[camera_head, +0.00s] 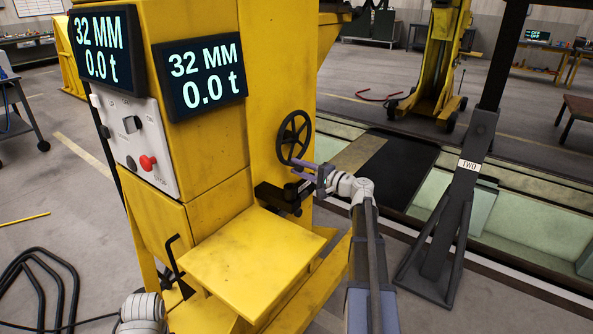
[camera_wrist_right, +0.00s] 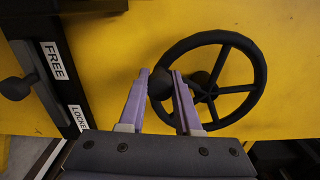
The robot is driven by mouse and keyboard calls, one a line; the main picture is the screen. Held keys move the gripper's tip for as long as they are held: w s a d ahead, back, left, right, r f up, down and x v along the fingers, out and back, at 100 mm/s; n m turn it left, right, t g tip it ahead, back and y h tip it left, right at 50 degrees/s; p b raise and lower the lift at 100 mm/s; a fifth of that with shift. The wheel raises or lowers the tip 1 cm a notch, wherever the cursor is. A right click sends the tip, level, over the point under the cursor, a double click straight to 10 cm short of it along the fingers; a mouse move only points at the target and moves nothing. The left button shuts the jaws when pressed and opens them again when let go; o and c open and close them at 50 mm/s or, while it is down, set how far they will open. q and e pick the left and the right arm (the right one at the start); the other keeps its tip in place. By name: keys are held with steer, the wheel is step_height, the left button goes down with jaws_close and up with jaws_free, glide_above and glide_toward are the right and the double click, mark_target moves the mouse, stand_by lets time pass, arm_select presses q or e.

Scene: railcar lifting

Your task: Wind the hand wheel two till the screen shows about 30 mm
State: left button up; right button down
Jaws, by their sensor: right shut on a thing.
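The black hand wheel (camera_head: 295,138) stands on the side of the yellow column, and its rim and spokes show large in the right wrist view (camera_wrist_right: 263,78). My right gripper (camera_head: 299,169) is at the wheel's lower edge. In the wrist view its two purple fingers are shut on the wheel's dark handle knob (camera_wrist_right: 160,84), at the left side of the rim. The right screen (camera_head: 200,78) on the column reads 32 MM and 0.0 t. The left screen (camera_head: 102,45) reads the same. My left gripper is out of view.
Below the wheel is a black bracket (camera_head: 282,197); the wrist view shows FREE (camera_wrist_right: 54,61) and LOCKED (camera_wrist_right: 78,117) labels. A yellow platform (camera_head: 255,262) juts out in front. A dark post marked TWO (camera_head: 469,166) stands right of my arm. A red knob (camera_head: 147,162) is on the panel.

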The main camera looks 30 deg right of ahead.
steer(key=shift+w+d+f+n, duration=0.2)
steer(key=shift+d+n, duration=0.2)
steer(key=shift+n, duration=0.3)
steer(key=c, duration=0.6)
jaws_free()
steer(key=v, duration=0.8)
